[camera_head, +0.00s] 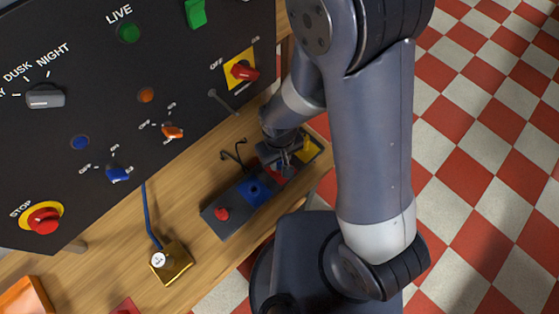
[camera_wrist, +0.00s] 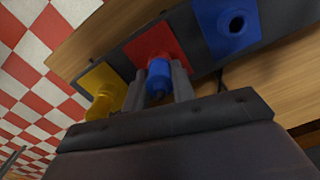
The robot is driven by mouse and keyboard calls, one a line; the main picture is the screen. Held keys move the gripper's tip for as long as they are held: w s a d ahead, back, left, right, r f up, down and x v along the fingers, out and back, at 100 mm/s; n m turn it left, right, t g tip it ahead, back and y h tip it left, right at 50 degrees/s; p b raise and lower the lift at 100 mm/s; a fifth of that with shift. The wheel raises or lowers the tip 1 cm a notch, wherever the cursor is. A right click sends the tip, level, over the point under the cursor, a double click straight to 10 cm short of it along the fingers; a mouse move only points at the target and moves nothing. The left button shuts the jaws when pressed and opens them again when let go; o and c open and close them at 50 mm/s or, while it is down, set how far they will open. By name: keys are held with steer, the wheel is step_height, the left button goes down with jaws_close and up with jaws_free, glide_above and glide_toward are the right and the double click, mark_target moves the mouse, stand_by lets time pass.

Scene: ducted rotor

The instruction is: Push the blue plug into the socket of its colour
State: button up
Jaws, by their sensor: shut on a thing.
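My gripper (camera_head: 284,160) is shut on the blue plug (camera_wrist: 158,76), which sits between its two fingers in the wrist view (camera_wrist: 159,88). The plug's far end overlaps the red socket (camera_wrist: 155,42); I cannot tell whether it touches or enters it. The blue socket (camera_wrist: 232,24) has an empty round hole and is beside the red one, to the right in the wrist view. In the head view the blue socket (camera_head: 254,191) lies left of my gripper on the dark strip. The gripper mostly hides the plug there.
A yellow plug (camera_wrist: 102,101) stands at the yellow socket (camera_wrist: 101,78). A red knob-like piece (camera_head: 222,213) is on the strip's left end. The black control panel (camera_head: 100,110) rises behind the strip. A gold block (camera_head: 171,264) with a blue cable (camera_head: 151,217) sits on the wooden bench.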

steer(key=shift+c, duration=0.8)
steer(key=shift+r, duration=0.15)
steer(key=shift+r, duration=4.9)
steer(key=shift+w, duration=0.1)
